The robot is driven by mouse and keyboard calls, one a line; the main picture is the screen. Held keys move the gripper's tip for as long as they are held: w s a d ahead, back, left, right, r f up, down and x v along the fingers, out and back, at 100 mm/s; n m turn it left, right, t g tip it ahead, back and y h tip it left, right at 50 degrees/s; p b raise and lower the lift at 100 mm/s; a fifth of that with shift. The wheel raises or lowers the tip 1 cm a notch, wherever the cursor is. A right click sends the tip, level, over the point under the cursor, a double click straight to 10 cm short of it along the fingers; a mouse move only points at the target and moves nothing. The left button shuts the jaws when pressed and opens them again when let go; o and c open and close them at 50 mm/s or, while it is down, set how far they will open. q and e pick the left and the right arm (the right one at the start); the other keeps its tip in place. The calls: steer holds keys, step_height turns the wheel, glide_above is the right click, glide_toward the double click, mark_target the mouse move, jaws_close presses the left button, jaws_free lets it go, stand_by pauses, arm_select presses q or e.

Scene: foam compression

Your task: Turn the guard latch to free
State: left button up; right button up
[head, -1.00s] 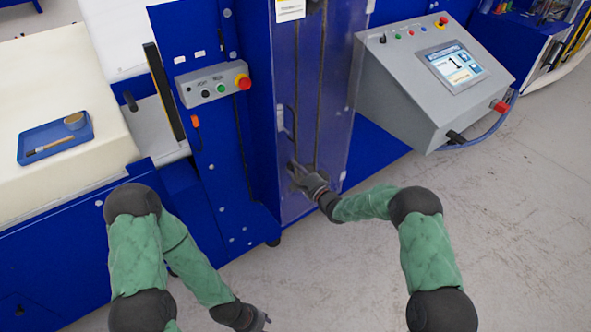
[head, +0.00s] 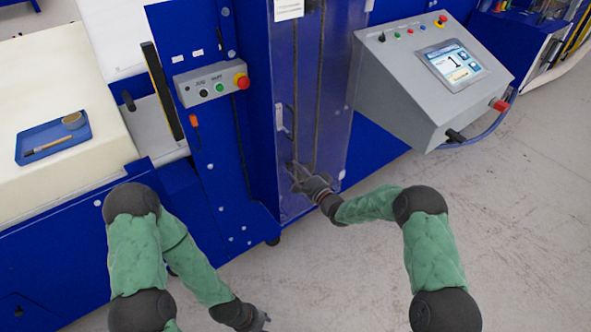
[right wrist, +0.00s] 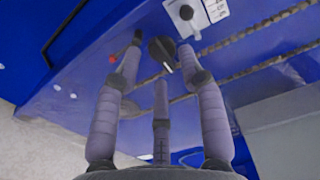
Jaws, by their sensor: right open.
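A black round knob with a pale line across it, which looks like the guard latch (right wrist: 166,54), sits on the blue machine face in the right wrist view. The line runs at a slant. My right gripper (right wrist: 160,62) is open, with its fingers spread around the knob's sides; I cannot tell whether they touch it. In the head view my right gripper (head: 298,174) is at the low part of the clear guard (head: 305,110) and hides the knob. My left gripper (head: 262,319) hangs low over the floor, too small to read.
A grey plate with a dark hole (right wrist: 186,14) and a marked label lie beside the knob. A grey control console (head: 400,90) stands to the right. A button box (head: 212,86) is on the blue column. A blue tray (head: 54,139) lies at left. The floor at lower right is clear.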

steer(key=v, duration=1)
steer(key=shift+s+d, duration=0.2)
steer(key=shift+s, duration=0.05)
steer(key=shift+f, duration=0.1)
steer(key=s+d+f+n+g+h, duration=0.25)
steer(key=s+f+g+h, duration=0.35)
steer(key=s+f, duration=0.95)
steer(key=s+f+n+g, duration=0.3)
steer(key=s+f+g, duration=0.1)
steer(key=s, duration=0.6)
steer(key=s+f+n+g, duration=0.3)
steer(key=s+g, duration=0.1)
steer(key=s, duration=0.6)
steer(key=shift+s+f+h, duration=0.25)
steer(key=shift+f+h, duration=0.05)
steer(key=shift+f, duration=0.1)
